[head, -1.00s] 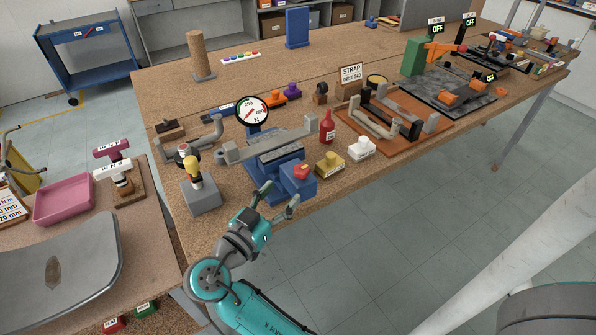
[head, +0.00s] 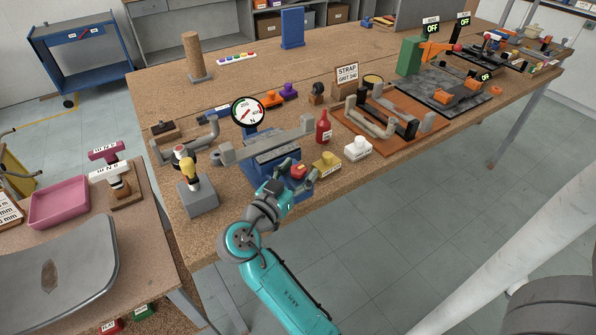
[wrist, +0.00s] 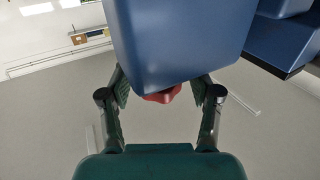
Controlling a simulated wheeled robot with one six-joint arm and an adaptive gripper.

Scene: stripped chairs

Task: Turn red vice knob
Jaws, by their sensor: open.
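The red vice knob (head: 299,171) sits at the front end of the blue vice (head: 262,170) on the bench edge. My gripper (head: 301,174) is open, with one finger on each side of the knob in the head view. In the wrist view the knob (wrist: 163,95) shows as a small red piece at the edge of the vice's blue block (wrist: 180,45), which hides much of it. It lies between the open fingers of my gripper (wrist: 161,92), with a visible gap on both sides. The vice holds a grey bar (head: 262,140).
A grey box with a yellow knob (head: 197,193) stands left of the vice. Open floor lies right of the bench.

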